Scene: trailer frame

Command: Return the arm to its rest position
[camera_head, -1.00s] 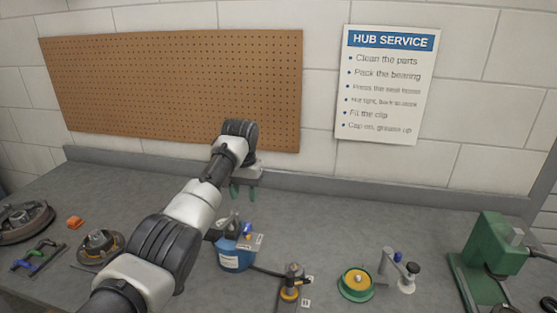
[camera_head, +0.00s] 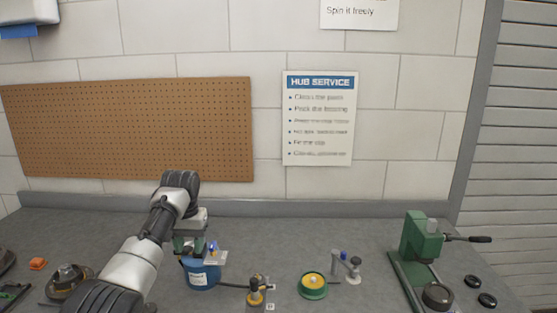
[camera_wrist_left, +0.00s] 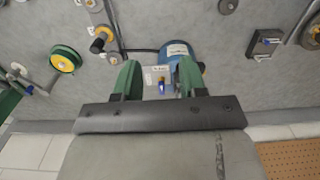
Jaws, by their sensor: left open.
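My left arm reaches in from the lower left in the head view. Its gripper (camera_head: 189,244) points down over the bench, in front of the wall and close to the blue container (camera_head: 203,274) in the picture. The wrist view shows the two green fingers (camera_wrist_left: 158,78) spread apart with nothing held between them. Beyond them, a small blue and yellow item (camera_wrist_left: 161,86) on a pale labelled plate shows in the gap, beside the blue container (camera_wrist_left: 177,50). My right gripper is not in view.
The grey bench (camera_head: 340,222) holds a hub (camera_head: 68,279) at left, a brass-coloured tool (camera_head: 256,290), a green and yellow dish (camera_head: 312,285) and a green press (camera_head: 418,240) at right. A pegboard (camera_head: 130,128) hangs behind. The back strip of bench is mostly clear.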

